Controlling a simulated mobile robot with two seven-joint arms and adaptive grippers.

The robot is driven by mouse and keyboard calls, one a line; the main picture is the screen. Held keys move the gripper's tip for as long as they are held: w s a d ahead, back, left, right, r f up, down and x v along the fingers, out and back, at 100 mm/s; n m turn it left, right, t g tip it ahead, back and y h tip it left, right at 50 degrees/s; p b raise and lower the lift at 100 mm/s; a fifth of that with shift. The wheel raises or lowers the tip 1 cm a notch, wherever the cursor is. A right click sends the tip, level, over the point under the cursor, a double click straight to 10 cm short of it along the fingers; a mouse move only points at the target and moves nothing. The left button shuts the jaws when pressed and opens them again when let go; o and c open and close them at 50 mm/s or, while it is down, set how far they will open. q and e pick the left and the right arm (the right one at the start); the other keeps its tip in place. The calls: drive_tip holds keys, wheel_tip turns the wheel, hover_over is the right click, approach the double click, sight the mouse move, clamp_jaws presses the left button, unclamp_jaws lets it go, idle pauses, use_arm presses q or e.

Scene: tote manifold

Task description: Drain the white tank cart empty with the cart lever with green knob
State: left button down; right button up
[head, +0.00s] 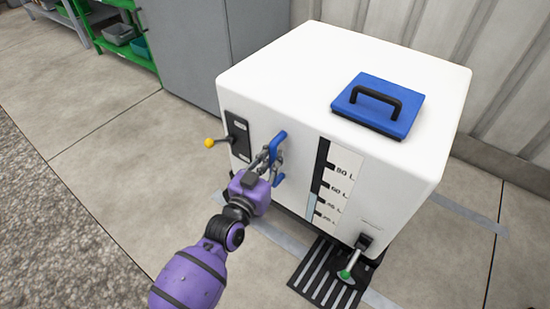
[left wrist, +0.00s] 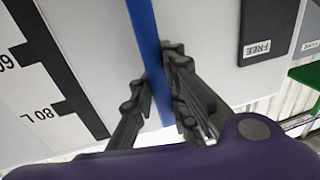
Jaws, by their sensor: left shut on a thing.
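The white tank cart (head: 300,80) stands upright on the floor. Its cart lever with green knob (head: 345,274) sticks out low at the front right, above a slotted drain grate (head: 318,282). A level gauge (head: 318,180) on the front is dark in its upper part and pale blue lower down. My left gripper (head: 268,160) is shut on the blue handle (head: 279,140) on the cart's front. In the left wrist view the fingers (left wrist: 160,90) sit on both sides of the blue handle bar (left wrist: 145,35). My right gripper is out of view.
A yellow-knobbed lever (head: 210,142) sits on a black plate left of the handle; the wrist view shows a FREE label (left wrist: 257,48). A lid (head: 395,118) with a black grip lies on top. A grey cabinet (head: 190,45) and green shelf (head: 95,30) stand behind. Floor at left is clear.

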sight(270, 140)
use_arm(q)
drive_tip(key=w+a, duration=0.2)
drive_tip(key=a, duration=0.1)
drive_tip(key=shift+f, duration=0.1)
drive_tip(key=c, duration=1.7)
unclamp_jaws()
drive_tip(key=shift+s+a, duration=0.2)
drive_tip(key=shift+a, duration=0.05)
drive_tip(key=shift+d, duration=0.1)
drive_tip(key=shift+s+d, duration=0.1)
drive_tip(key=v, duration=1.2)
